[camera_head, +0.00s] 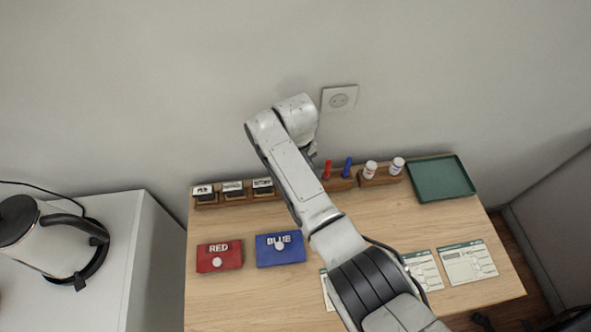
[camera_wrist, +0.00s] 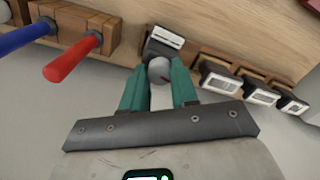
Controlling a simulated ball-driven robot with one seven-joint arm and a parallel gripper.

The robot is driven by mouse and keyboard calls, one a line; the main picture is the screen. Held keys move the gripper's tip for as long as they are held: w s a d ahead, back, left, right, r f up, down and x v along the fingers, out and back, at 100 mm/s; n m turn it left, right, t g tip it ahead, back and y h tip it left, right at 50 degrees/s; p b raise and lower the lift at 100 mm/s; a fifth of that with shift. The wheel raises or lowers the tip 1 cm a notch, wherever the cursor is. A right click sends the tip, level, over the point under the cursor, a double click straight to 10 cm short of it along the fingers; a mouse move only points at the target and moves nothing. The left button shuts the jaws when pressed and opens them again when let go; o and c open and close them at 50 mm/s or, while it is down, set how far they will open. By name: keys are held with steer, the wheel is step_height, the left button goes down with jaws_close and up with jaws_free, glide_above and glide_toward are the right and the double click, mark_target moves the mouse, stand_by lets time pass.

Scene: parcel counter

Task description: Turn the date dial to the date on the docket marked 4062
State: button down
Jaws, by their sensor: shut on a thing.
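In the head view my arm hides the dial and the gripper. Two dockets, a middle one (camera_head: 424,271) and a right one (camera_head: 468,262), lie on the table. A third docket (camera_head: 328,290) is mostly hidden behind my arm. I cannot read their numbers or dates.
Several stamps (camera_head: 233,189) stand in a rack left of my arm. Red (camera_head: 219,256) and blue (camera_head: 281,249) boxes sit front left.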

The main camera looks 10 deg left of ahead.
steer(key=shift+m, duration=0.4)
steer(key=m, duration=0.5)
steer(key=shift+p, duration=0.4)
steer(key=m, duration=0.6)
steer(key=shift+m, duration=0.6)
steer(key=m, duration=1)
steer(key=shift+m, duration=0.4)
stand_by(1.2)
steer(key=c, duration=0.8)
jaws_free()
steer(key=shift+c, duration=0.2)
